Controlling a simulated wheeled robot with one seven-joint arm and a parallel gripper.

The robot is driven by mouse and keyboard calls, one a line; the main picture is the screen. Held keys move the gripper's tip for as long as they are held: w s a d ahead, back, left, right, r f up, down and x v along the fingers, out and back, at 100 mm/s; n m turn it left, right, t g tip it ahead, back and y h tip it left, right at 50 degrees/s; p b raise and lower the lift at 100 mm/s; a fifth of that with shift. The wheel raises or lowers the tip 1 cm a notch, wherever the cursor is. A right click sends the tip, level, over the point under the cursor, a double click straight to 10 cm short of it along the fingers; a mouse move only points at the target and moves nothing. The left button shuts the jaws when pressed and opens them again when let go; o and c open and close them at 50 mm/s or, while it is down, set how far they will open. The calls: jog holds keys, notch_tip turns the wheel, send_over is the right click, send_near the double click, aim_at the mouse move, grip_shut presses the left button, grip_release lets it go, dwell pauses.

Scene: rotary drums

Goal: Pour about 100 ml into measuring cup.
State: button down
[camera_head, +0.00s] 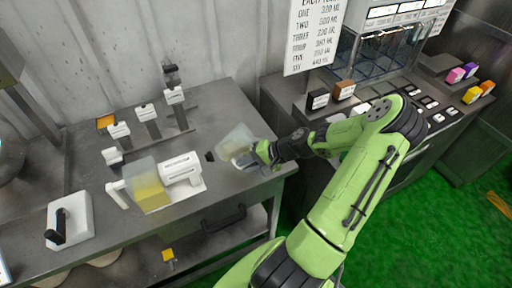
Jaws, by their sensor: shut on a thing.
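My gripper (257,155) is shut on a clear, see-through container (236,140), held tilted above the right part of the steel table. A small dark piece (210,156) shows at its left; I cannot tell whether it belongs to the container. A second see-through vessel (148,186) with yellow contents stands on the table to the left, beside a white drum-like device (182,167). A white handle-like part (118,194) is at its left side. I cannot tell which of the two is the measuring cup, nor read any marks. The contents of the held container are unclear.
The steel table (220,100) also bears several white-labelled stands (148,112) at the back and a white block with a black handle (70,222) at front left. A sign (313,35) hangs behind. A second counter (395,125) at right holds small coloured blocks.

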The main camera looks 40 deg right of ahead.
jog(key=shift+d+r+h+p, duration=0.1)
jog(key=shift+r+h+p, duration=0.25)
jog(key=shift+h+p, duration=0.2)
jog(key=shift+s+d+f+g+h, duration=0.1)
jog(key=shift+g+h, duration=0.25)
jog(key=shift+g, duration=0.25)
jog(key=shift+d, duration=0.1)
